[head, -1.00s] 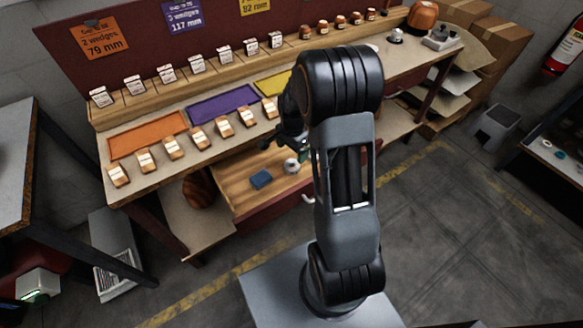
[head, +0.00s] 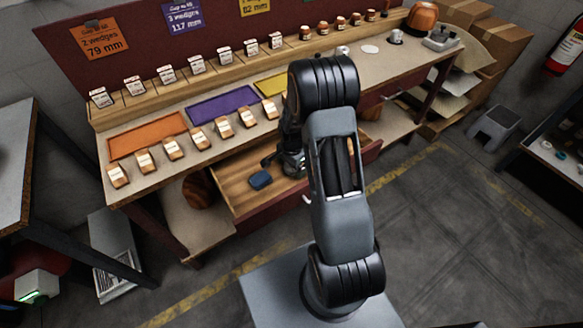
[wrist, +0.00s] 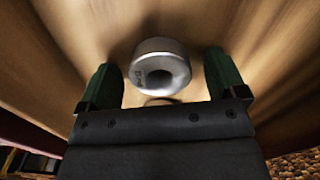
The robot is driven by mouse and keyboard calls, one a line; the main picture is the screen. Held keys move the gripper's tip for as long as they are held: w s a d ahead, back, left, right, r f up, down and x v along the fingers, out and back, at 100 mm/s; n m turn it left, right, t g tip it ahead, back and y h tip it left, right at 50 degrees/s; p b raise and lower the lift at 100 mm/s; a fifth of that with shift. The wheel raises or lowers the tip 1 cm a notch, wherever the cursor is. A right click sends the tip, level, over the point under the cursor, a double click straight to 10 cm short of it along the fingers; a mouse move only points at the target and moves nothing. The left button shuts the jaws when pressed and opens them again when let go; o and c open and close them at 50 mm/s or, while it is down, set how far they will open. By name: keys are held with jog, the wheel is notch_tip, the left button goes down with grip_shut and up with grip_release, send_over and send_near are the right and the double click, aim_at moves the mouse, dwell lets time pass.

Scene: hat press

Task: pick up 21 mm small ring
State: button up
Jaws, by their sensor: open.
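The small ring (wrist: 161,66) is a silvery metal ring with a dark round hole. In the wrist view it sits between the two green fingers of my gripper (wrist: 162,78), with a gap to the finger on each side. Small dark marking on its side is too small to read. My gripper is open, down in the wooden drawer (head: 236,187). In the head view my gripper and arm hide the ring.
A blue block (head: 260,180) lies in the drawer left of my gripper. A second rounded edge (wrist: 160,101) shows just below the ring, mostly hidden. The bench above holds an orange tray (head: 147,135), a purple tray (head: 222,105) and several labelled wooden blocks.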

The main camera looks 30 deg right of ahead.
jog(key=c, duration=1)
jog(key=shift+c, duration=0.4)
jog(key=shift+r, duration=0.15)
